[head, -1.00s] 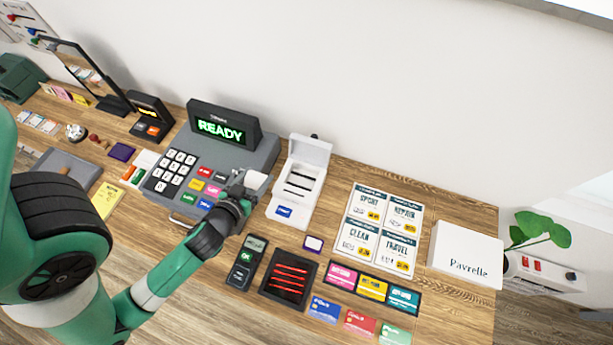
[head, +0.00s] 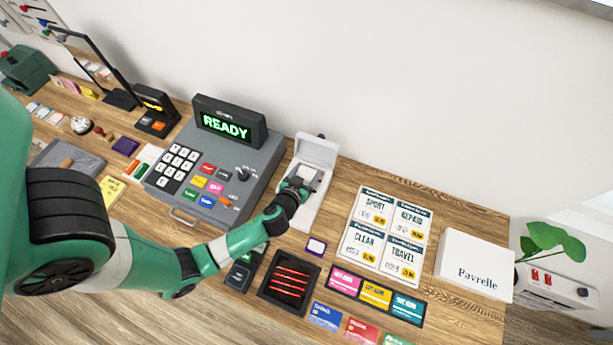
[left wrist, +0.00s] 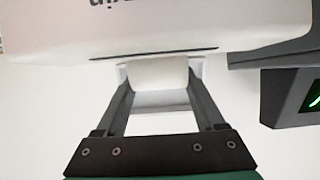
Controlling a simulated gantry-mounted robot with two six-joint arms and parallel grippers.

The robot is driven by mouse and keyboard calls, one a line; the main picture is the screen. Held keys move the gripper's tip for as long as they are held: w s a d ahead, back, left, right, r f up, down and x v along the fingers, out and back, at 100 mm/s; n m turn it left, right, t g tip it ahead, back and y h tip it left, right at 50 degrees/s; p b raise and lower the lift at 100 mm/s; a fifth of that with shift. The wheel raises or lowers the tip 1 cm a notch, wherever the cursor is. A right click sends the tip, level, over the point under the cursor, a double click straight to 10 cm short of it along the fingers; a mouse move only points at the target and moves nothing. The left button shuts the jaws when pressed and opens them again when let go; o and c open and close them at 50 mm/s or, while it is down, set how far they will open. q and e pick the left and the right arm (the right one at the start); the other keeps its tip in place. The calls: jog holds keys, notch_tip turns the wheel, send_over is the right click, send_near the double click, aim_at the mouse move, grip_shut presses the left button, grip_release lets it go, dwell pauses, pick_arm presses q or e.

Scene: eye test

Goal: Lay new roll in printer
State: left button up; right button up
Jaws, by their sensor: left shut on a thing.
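The white receipt printer (head: 316,208) stands right of the cash register with its lid (head: 317,150) raised. My left gripper (head: 302,181) is over the printer's open bay and hides much of it. It is shut on the white paper roll (head: 308,173). In the left wrist view the roll (left wrist: 158,73) sits between the two fingertips, close to a white printer part with upside-down lettering. I cannot tell whether the roll touches the bay floor. My right gripper is not in view.
The cash register (head: 228,155) with a green READY display stands close on the left. A card terminal (head: 246,267) and a dark tray with red bars (head: 289,284) lie in front. Price cards (head: 385,236) and a white Pavrelle box (head: 472,265) are to the right.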

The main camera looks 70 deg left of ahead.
aim_at(307, 176)
pick_arm(q)
jog(key=shift+f, duration=1.4)
jog(key=shift+f+b, duration=0.15)
jog(key=shift+b, duration=0.3)
jog(key=o, duration=1.1)
